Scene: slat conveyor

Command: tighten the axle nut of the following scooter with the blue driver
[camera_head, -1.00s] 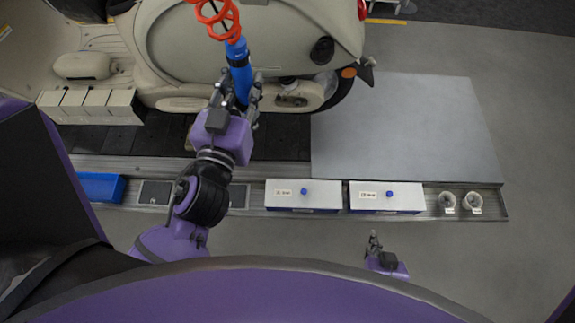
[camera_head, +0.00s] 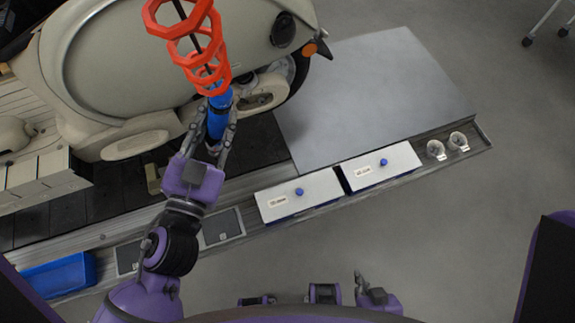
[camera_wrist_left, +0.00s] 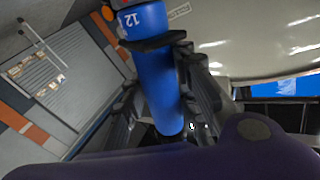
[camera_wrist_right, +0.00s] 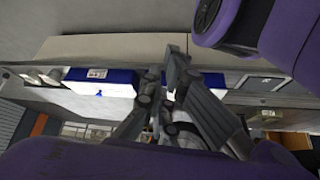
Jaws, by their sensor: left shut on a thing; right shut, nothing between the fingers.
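A cream scooter (camera_head: 130,60) stands on the dark slats at the upper left in the head view. The blue driver (camera_head: 219,112) hangs under an orange-red coiled hose beside its rear end. My left gripper (camera_head: 222,128) is shut around the driver; the left wrist view shows its blue body (camera_wrist_left: 160,85), marked 12, between the fingers. I cannot make out the axle nut; the driver's lower end is hidden by the fingers. My right gripper (camera_head: 358,276) is shut and empty, low in the head view, away from the scooter; its closed fingers (camera_wrist_right: 165,85) show in the right wrist view.
Two white-topped boxes with blue knobs, the left one (camera_head: 275,203) and the right one (camera_head: 395,158), line the conveyor edge. Two small cups (camera_head: 436,149) stand to the right. A blue tray (camera_head: 60,277) lies at lower left. A bare grey plate (camera_head: 370,85) lies behind the boxes.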

